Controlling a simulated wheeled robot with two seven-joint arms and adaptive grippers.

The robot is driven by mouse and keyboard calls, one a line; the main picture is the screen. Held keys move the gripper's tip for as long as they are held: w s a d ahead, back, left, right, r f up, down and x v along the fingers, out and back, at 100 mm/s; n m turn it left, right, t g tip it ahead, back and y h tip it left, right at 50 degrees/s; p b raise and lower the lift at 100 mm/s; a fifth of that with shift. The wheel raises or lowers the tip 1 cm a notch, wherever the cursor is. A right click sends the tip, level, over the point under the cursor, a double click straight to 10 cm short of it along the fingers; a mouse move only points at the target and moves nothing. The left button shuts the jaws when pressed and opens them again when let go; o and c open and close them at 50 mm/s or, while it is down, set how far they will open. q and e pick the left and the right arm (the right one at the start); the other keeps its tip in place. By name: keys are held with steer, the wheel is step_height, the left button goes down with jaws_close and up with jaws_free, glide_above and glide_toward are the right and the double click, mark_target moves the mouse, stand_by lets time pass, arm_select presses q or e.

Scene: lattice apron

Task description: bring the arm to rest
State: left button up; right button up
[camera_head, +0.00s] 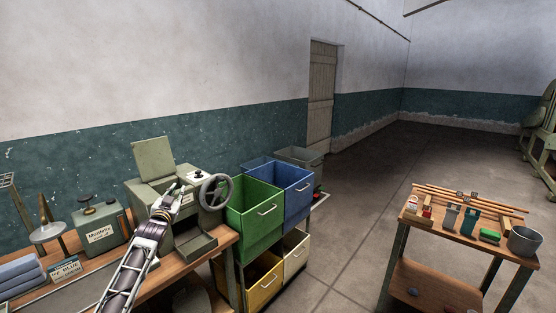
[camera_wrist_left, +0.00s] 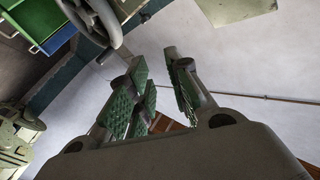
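My left arm comes up from the bottom of the head view over the workbench (camera_head: 208,246). Its gripper (camera_head: 173,192) is in front of a grey-green machine (camera_head: 150,165) with a raised lid and a handwheel (camera_head: 215,192). In the left wrist view the gripper (camera_wrist_left: 163,72) has its green-padded fingers apart, with nothing between them. Whether the arm touches the machine cannot be told. My right gripper is in neither view.
Green (camera_head: 254,215) and blue (camera_head: 291,191) bins stand right of the bench, above yellow (camera_head: 263,283) and cream (camera_head: 294,254) ones. A labelled box (camera_head: 100,233) is left of the machine. A small table (camera_head: 455,232) holds tools and a bucket (camera_head: 524,241). Open floor lies between.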

arm_select(q)
steer(key=s+d+f+g, duration=0.1)
steer(key=s+f+g, duration=0.25)
steer(key=f, duration=1.25)
steer(key=s+d+f+g, duration=0.15)
steer(key=s+f, duration=0.35)
steer(key=f, duration=1.1)
steer(key=s+d+f+g, duration=0.1)
steer(key=s+f+g, duration=0.1)
steer(key=s+f, duration=0.8)
steer(key=s+d+f+g, duration=0.2)
steer(key=s+f, duration=0.5)
steer(key=f, duration=0.6)
steer(key=s+d+f+g+h, duration=0.1)
steer(key=s+d+f+g, duration=0.1)
steer(key=s+f, duration=0.8)
steer(key=s+d+f+g, duration=0.1)
steer(key=s+f+g, duration=0.2)
steer(key=s+f, duration=0.7)
steer(key=s+d+f+g, duration=0.2)
steer(key=s, duration=1.4)
steer(key=s+d+f+n+g, duration=0.1)
steer(key=s+d+f+g, duration=0.1)
steer(key=s, duration=1.3)
steer(key=shift+s+d, duration=0.15)
steer(key=shift+s, duration=0.25)
steer(key=shift+f, duration=0.1)
